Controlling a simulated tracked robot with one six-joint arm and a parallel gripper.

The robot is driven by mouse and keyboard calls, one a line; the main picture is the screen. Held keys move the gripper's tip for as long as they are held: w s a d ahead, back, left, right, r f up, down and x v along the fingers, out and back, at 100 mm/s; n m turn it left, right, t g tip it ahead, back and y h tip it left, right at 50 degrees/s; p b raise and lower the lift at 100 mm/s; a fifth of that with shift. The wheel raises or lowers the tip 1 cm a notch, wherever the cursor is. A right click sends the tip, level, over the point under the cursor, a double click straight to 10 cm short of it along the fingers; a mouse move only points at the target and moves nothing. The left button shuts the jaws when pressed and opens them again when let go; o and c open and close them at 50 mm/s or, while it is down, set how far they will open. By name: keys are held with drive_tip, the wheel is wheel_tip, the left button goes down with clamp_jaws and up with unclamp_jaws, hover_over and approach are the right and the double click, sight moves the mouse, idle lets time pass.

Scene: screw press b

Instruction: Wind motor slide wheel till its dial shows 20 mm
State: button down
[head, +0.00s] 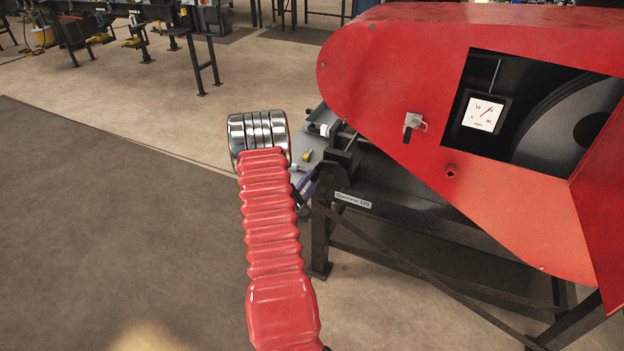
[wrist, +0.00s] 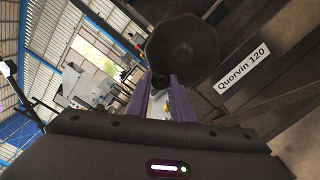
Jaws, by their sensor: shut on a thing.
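The dial (head: 482,113) is a white square gauge in the opening of the red guard. Its red needle points up and right, close to the upper right mark; the exact value is too small to read. The motor slide wheel (wrist: 182,48) is a dark round disc at the upper middle of the wrist view. My gripper (wrist: 160,88) has purple fingers, shut on a small dark handle (wrist: 160,78) at the wheel's lower left edge. In the head view my gripper (head: 308,189) is partly hidden behind my red-sleeved arm, beside the machine's dark frame.
The red guard (head: 400,50) fills the right side, with a small latch (head: 413,124) on its face. A "Quorvin 120" label (head: 352,200) sits on the frame below. Open floor (head: 110,220) lies left; benches stand far back.

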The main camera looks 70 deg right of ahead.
drive_tip(key=shift+w+f+n, duration=0.1)
drive_tip(key=shift+f+n, duration=0.3)
drive_tip(key=shift+n, duration=0.5)
drive_tip(key=shift+f+n, duration=0.4)
drive_tip(key=shift+n, duration=0.5)
drive_tip(key=c, duration=1.6)
unclamp_jaws()
drive_tip(key=shift+o, duration=0.2)
drive_tip(key=shift+a, duration=0.15)
drive_tip(key=w+a, duration=0.1)
drive_tip(key=a, duration=1.2)
drive_tip(key=shift+a, duration=0.25)
drive_tip(key=shift+w, duration=0.1)
